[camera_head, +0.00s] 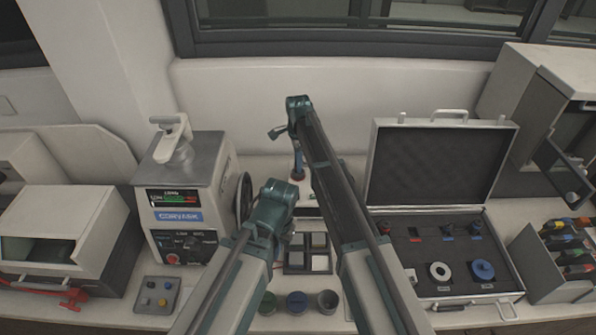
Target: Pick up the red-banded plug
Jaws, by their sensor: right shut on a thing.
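My right arm reaches up over the middle of the bench, and its gripper (297,152) hangs down at the far end. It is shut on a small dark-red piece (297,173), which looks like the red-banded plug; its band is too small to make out. The piece shows in front of the back wall, and I cannot tell whether it touches anything. My left arm ends in a bent wrist left of centre. The left gripper (284,238) is mostly hidden by its own arm, so its jaws cannot be read.
An open foam-lined case (492,262) at the right holds small plugs, a white ring and a blue disc. The mounting press (187,205) stands at the left. A dark tray (294,259) with square pads and several cups (297,302) lie between my arms.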

